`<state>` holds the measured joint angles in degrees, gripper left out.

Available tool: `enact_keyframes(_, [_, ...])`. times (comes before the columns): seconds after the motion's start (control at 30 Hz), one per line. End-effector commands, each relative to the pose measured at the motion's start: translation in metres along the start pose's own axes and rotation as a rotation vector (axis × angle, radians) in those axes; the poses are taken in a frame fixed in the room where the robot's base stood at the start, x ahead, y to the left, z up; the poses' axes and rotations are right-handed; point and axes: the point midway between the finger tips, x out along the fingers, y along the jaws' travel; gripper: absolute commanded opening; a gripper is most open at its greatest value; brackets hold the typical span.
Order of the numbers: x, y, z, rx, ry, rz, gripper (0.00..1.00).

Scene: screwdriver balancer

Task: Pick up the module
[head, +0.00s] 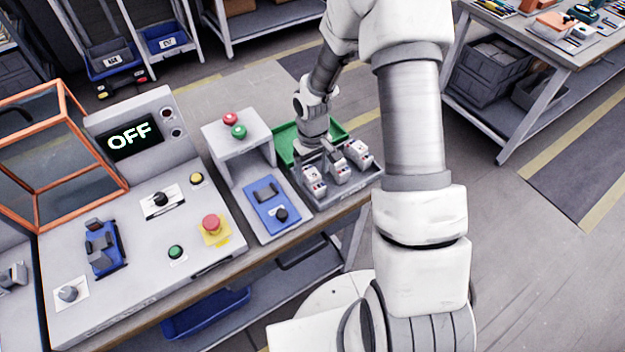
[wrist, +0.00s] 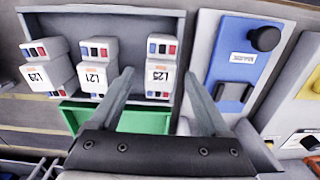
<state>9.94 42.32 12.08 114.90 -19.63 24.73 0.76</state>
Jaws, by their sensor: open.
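Three white modules with coloured blocks stand in a grey tray (head: 345,198). In the wrist view their labels look like L29 (wrist: 48,72), L21 (wrist: 97,72) and L25 (wrist: 161,72). In the head view they are the left module (head: 314,181), the middle module (head: 339,170) and the right module (head: 357,153). My gripper (wrist: 160,80) is open and empty; its two fingers appear either side of the L25 module. I cannot tell how high the fingertips are above it. In the head view my gripper (head: 322,148) is over the tray's back side, its fingers partly hidden.
A green bin (head: 287,146) lies behind the tray. A blue panel (head: 265,203) with a black knob is beside it, below a grey stand (head: 236,140) with red and green buttons. A control console with an OFF screen (head: 130,137) stands further left.

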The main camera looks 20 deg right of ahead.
Motion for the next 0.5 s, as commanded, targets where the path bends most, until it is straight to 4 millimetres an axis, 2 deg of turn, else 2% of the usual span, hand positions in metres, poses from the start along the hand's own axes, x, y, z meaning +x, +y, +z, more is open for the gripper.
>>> enact_keyframes(0.17, [0.018,0.000,0.000,0.001,-0.001,0.000,0.80])
enact_keyframes(0.43, [0.019,0.000,0.000,0.001,0.000,0.001,0.80])
enact_keyframes(0.5, [0.019,0.000,0.000,0.001,0.000,0.001,0.67])
